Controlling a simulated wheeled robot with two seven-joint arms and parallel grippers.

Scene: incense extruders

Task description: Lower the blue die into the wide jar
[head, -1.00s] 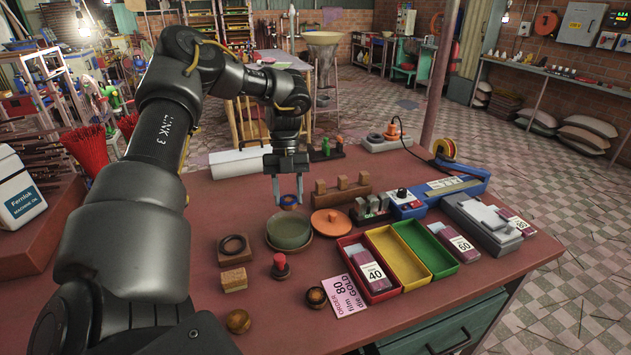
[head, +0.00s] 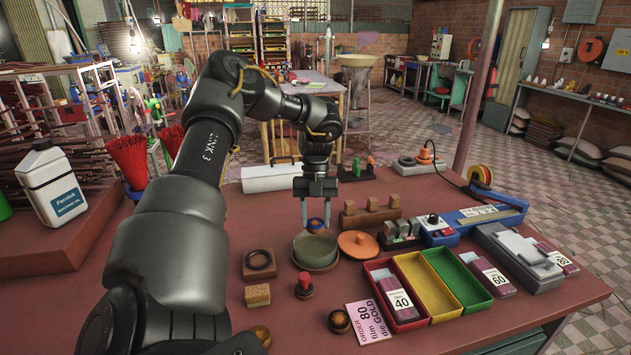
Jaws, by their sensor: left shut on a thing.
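My left gripper (head: 315,221) points down and is shut on the small blue die (head: 315,225), with one finger on each side of it. The die shows blue with a brownish patch. It hangs at the back rim of the wide green jar (head: 315,262) in the head view, and its height above the jar is hard to tell. The jar stands open on a dish, and its inside looks empty where I can see it. An orange lid with a knob (head: 358,244) lies to the jar's right. My right gripper is out of view.
A dark ring (head: 259,264), a wooden block (head: 257,295) and a red-topped stamp (head: 304,286) stand left and in front of the jar. Red, yellow (head: 425,286) and green trays lie to the right. A wooden block rack (head: 370,213) stands behind the lid.

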